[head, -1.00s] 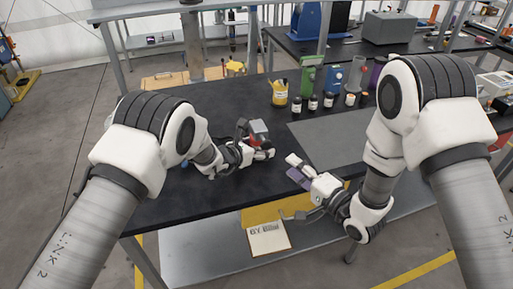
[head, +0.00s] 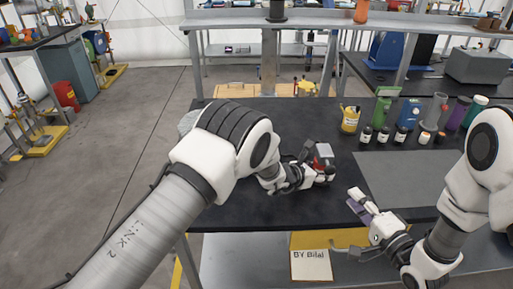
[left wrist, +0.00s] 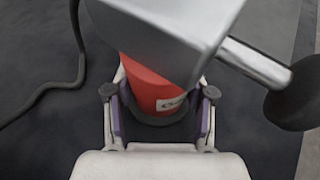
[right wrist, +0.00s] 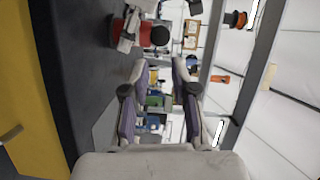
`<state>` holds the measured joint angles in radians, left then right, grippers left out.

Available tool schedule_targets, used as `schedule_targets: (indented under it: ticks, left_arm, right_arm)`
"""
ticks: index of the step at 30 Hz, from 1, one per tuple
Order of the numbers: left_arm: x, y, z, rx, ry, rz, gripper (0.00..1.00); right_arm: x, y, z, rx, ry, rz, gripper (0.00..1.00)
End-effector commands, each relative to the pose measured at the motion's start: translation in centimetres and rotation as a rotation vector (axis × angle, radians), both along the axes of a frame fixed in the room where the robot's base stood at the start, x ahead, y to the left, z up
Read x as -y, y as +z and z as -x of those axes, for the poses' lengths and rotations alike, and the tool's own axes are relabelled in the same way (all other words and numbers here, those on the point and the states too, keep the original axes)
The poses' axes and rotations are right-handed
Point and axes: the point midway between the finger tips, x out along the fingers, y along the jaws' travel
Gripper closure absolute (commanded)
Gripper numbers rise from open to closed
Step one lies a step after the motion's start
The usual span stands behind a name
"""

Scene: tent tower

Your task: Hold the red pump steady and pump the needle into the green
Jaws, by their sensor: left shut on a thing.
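The red pump (head: 323,153) stands on the black table in the head view, with a grey block-like top. In the left wrist view its red body (left wrist: 152,85) shows below the grey top (left wrist: 185,25), and a silver rod with a black knob (left wrist: 293,98) sticks out to the right. My left gripper (head: 322,172) is shut on the pump's lower body. My right gripper (head: 356,200) is open and empty, apart from the pump near the table's front edge. The pump also shows in the right wrist view (right wrist: 124,26). No gauge face or needle can be made out.
A green holder (head: 384,106), a yellow cup (head: 350,121) and several small dark bottles stand behind the pump. A grey mat (head: 405,172) lies to its right. A paper sign (head: 311,265) is below the table's front edge.

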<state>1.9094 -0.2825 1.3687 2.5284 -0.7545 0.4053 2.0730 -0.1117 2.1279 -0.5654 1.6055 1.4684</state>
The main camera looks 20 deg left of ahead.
Motion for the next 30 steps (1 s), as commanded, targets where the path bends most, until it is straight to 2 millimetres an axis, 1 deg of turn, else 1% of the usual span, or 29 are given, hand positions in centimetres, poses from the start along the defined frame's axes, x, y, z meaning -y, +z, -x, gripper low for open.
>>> schedule_targets:
  ticks: [4,7,11,14,18,20,25,29,30]
  left_arm:
    - [0.0,-0.2,0.1,-0.002,0.0,-0.002,1.0]
    - [0.0,-0.2,0.1,-0.002,0.0,-0.002,1.0]
    - [0.0,-0.2,0.1,-0.004,0.0,-0.002,1.0]
    - [0.0,-0.2,0.1,-0.004,-0.001,-0.001,1.0]
    - [0.0,-0.2,0.1,-0.004,-0.001,-0.001,1.0]
    - [0.0,-0.2,0.1,-0.004,-0.001,-0.001,1.0]
    - [0.0,-0.2,0.1,-0.004,0.0,-0.002,1.0]
    - [0.0,-0.2,0.1,-0.004,0.0,-0.002,1.0]
    - [0.0,-0.2,0.1,-0.004,0.0,-0.002,1.0]
  right_arm:
    - [0.0,0.0,0.0,0.002,0.0,0.002,1.0]
    - [0.0,0.0,0.0,0.034,0.002,0.043,1.0]
    - [-0.1,-0.2,0.1,0.163,0.019,0.221,1.0]
    - [-0.7,-0.4,0.5,0.334,0.072,0.437,1.0]
    - [-1.9,-0.5,1.0,0.642,0.172,0.758,1.0]
    - [-2.3,-0.5,1.2,0.784,0.209,0.886,1.0]
    - [-2.7,-0.4,1.6,1.219,0.286,1.225,1.0]
    - [-2.4,-0.3,1.9,1.582,0.306,1.459,1.0]
    - [-2.2,-0.3,1.9,1.698,0.302,1.527,1.0]
